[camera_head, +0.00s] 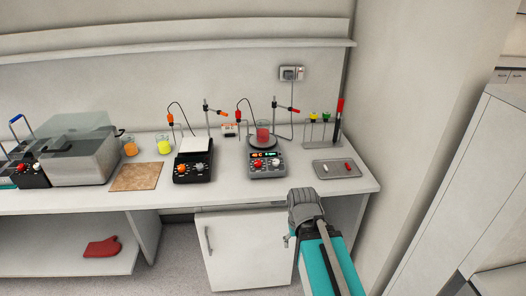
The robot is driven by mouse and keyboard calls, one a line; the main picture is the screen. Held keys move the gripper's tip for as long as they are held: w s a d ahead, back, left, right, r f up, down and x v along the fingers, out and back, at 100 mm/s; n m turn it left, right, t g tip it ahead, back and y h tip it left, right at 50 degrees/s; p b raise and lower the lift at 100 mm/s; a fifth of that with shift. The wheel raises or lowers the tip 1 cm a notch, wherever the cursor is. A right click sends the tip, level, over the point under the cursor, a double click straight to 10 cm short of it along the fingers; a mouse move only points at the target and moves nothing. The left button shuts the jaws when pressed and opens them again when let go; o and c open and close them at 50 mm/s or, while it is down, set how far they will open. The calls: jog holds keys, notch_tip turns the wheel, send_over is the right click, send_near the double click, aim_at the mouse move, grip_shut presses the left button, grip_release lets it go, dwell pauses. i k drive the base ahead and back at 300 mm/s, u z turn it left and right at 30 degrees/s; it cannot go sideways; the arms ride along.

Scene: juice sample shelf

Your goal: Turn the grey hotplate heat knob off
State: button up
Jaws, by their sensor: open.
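The grey hotplate (267,172) stands on the bench right of centre, near the front edge. Its front panel carries a red knob (258,164) on the left, another knob (275,162) on the right and a small lit display above them. Which knob sets the heat is too small to read. A beaker of red liquid (263,131) stands on its round dark plate. My gripper (303,196) is in front of the bench, below and right of the hotplate, apart from the knobs. It is open, and its fingertips are hard to make out.
A black hotplate (193,174) with orange and white knobs stands to the left. Stands with probes and cables rise behind both hotplates. A grey tray (337,175) and a tube rack (318,140) are at the right. A tan mat (137,181) and a water bath (85,158) are further left.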

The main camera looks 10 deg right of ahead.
aim_at(258, 163)
jog(key=k, duration=1.35)
jog(key=u, duration=0.35)
jog(key=i, duration=1.85)
jog(key=z, duration=0.4)
